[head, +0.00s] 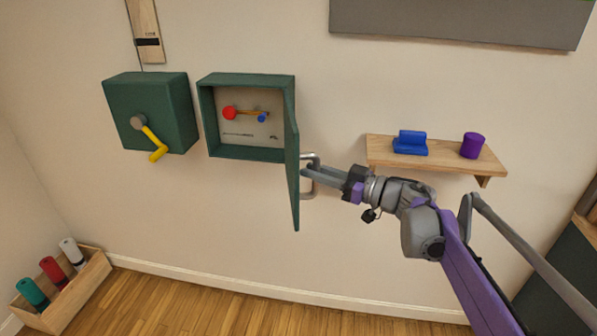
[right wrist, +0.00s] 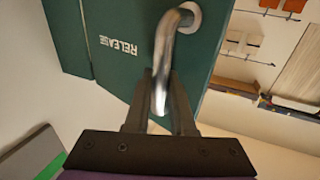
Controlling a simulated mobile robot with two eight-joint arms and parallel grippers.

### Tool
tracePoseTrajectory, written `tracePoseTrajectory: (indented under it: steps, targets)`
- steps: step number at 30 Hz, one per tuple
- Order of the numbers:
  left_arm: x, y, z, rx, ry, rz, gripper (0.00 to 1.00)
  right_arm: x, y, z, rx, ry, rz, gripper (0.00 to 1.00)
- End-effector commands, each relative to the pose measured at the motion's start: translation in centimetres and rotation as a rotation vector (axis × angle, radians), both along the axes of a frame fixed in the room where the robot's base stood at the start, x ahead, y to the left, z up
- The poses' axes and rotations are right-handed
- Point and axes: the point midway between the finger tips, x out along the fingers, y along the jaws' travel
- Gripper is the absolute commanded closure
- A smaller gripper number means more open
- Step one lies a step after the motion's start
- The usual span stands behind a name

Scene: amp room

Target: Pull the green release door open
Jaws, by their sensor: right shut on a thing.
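The green release door (head: 291,160) stands swung open from the right side of its wall box (head: 204,117), seen nearly edge-on in the head view. Its face with the word RELEASE (right wrist: 125,40) shows in the right wrist view. A curved metal handle (right wrist: 168,50) is fixed to that face; it also shows in the head view (head: 312,157). My right gripper (head: 310,173) is shut on the handle, whose lower end lies between the fingers (right wrist: 160,95). Inside the box are a red knob (head: 229,113) and a blue knob (head: 261,118) joined by a bar. My left gripper is not in view.
A green box with a yellow crank (head: 152,140) is on the wall to the left. A wooden shelf (head: 487,161) with blue and purple objects is at the right, behind my arm. A wooden crate (head: 85,289) with several cylinders stands on the floor at lower left.

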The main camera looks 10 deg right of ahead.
Motion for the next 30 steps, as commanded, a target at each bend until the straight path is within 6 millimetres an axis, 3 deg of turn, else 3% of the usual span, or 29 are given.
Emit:
tracePoseTrajectory:
  steps: [9, 21, 22, 24, 26, 30]
  targets:
    - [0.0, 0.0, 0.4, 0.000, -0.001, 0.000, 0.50, 0.0, -1.8, -0.6, -0.010, 0.006, 0.069, 1.00]
    - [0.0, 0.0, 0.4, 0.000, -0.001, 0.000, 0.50, -0.1, -1.8, -0.7, -0.012, 0.006, 0.076, 1.00]
    - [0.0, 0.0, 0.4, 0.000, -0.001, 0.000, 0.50, -0.1, -1.8, -0.7, -0.012, 0.006, 0.076, 0.72]
    - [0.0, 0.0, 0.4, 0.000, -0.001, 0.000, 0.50, -0.1, -1.8, -0.6, -0.010, 0.006, 0.075, 0.60]
    - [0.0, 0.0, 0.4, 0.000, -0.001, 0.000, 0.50, -0.1, -1.8, -0.6, -0.010, 0.006, 0.075, 0.49]
    - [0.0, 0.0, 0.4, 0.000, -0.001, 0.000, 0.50, -0.1, -1.8, -0.5, -0.008, 0.004, 0.075, 0.48]
